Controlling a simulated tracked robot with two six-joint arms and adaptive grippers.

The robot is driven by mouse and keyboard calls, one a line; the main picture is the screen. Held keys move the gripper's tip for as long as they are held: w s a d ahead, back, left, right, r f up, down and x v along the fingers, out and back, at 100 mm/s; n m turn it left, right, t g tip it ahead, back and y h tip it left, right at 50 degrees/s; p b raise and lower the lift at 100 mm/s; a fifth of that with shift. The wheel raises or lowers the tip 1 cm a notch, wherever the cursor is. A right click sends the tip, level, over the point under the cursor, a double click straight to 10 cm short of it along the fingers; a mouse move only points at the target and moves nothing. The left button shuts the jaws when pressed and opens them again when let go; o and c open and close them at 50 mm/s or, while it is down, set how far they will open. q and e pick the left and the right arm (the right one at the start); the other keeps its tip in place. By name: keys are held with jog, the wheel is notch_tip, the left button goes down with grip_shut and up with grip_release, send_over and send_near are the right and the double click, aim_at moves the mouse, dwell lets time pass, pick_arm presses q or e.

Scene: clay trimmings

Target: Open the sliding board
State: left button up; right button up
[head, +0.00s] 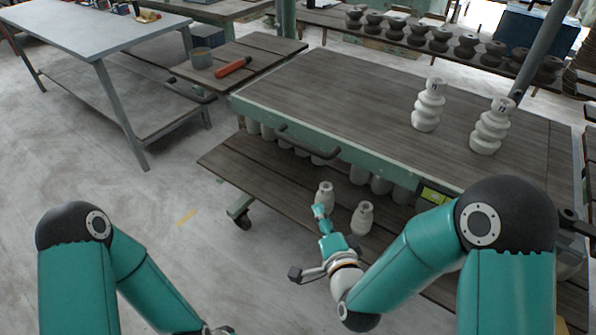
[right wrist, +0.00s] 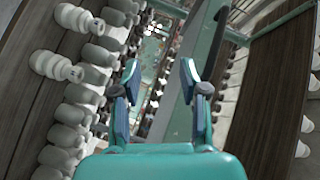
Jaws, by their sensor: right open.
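A long workbench has a dark wooden top (head: 330,90) with a green metal edge. A dark bar handle (head: 308,142) is on its near side. Below it, a lower wooden board (head: 265,172) sticks out to the left; I cannot tell whether it is the sliding board. My right gripper (head: 321,212) is low over this lower level, close to a white ribbed insulator (head: 326,190); whether they touch is unclear. The right wrist view shows its fingers (right wrist: 161,85) apart with nothing between them. My left arm's hand is cut off by the bottom edge.
Another white insulator (head: 362,218) stands right of my right gripper. Two tall insulators (head: 428,105) (head: 491,127) stand on the top. Several white pieces fill the space under it.

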aim_at(302, 147)
notch_tip(302, 147, up, 6)
jog(key=a+m+t+b, duration=0.2)
jog(key=m+t, duration=0.1)
jog(key=t, duration=0.1)
pick_arm(q)
jog(key=f+p, duration=0.1)
jog(key=p, duration=0.2)
pick_arm(e)
jog(key=x, duration=1.6)
jog(key=shift+w+f, duration=0.25)
jog(key=shift+f, duration=0.1)
jog(key=shift+c, duration=0.3)
grip_shut()
